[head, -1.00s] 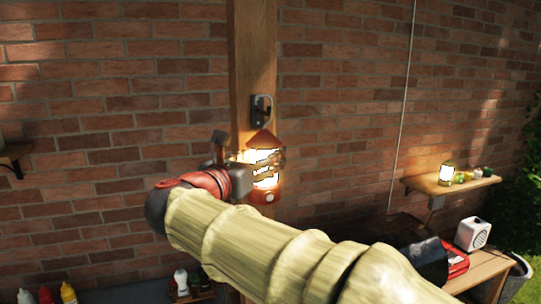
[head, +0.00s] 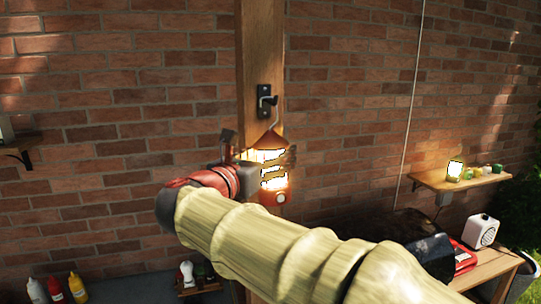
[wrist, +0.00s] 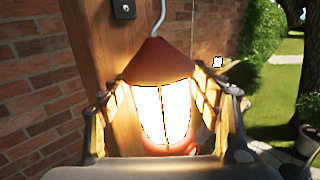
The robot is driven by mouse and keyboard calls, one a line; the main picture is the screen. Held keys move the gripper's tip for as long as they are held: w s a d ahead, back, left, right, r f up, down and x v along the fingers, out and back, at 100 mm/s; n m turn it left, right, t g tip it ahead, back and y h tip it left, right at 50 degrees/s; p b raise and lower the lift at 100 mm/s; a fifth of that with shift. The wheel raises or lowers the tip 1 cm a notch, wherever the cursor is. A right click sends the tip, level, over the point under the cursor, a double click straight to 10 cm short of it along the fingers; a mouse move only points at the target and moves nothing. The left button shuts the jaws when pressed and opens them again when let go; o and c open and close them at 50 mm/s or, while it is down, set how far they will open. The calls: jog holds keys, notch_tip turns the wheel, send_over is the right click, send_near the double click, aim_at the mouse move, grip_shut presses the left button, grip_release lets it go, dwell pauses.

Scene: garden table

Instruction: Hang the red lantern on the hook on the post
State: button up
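The red lantern (head: 273,142) is lit and upright in front of the wooden post (head: 262,50), and its glowing glass fills the middle of the wrist view (wrist: 163,110). My gripper (head: 270,168) is shut around the lantern's body, with a finger on each side in the wrist view. The hook (head: 265,100) is on a dark plate on the post, just above the lantern. The lantern's wire handle (head: 276,120) rises toward the hook in the head view. I cannot tell whether the handle touches or hangs on the hook. The wrist view cuts off the handle's top.
A wall shelf (head: 455,190) at right holds another lit lantern (head: 455,170) and small items. Below it a wooden bench (head: 495,268) carries a white radio (head: 483,231). Sauce bottles (head: 78,287) stand at lower left. A brick wall (head: 120,110) lies behind the post.

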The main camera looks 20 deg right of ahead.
jog(key=shift+o, duration=0.8)
jog(key=shift+f, duration=0.1)
jog(key=v, duration=1.2)
notch_tip(320, 180, down, 20)
jog(key=s+a+m+g+y+b, duration=0.1)
jog(key=s+a+m+g+y, duration=0.2)
jog(key=m+y, duration=0.35)
jog(key=s+d+f+m+g+y+b, duration=0.3)
jog(key=s+f+m+b, duration=0.4)
jog(key=f, duration=0.6)
jog(key=s+d+f+m+g+y+b, duration=0.25)
jog(key=s+f+m+b, duration=0.25)
jog(key=s+f+m, duration=0.6)
jog(key=d+f+m+t+b, duration=0.1)
jog(key=d+f+m+b, duration=0.1)
jog(key=d+f+b, duration=0.4)
notch_tip(320, 180, down, 4)
jog(key=b, duration=0.3)
jog(key=shift+s+y, duration=0.15)
jog(key=shift+y, duration=0.25)
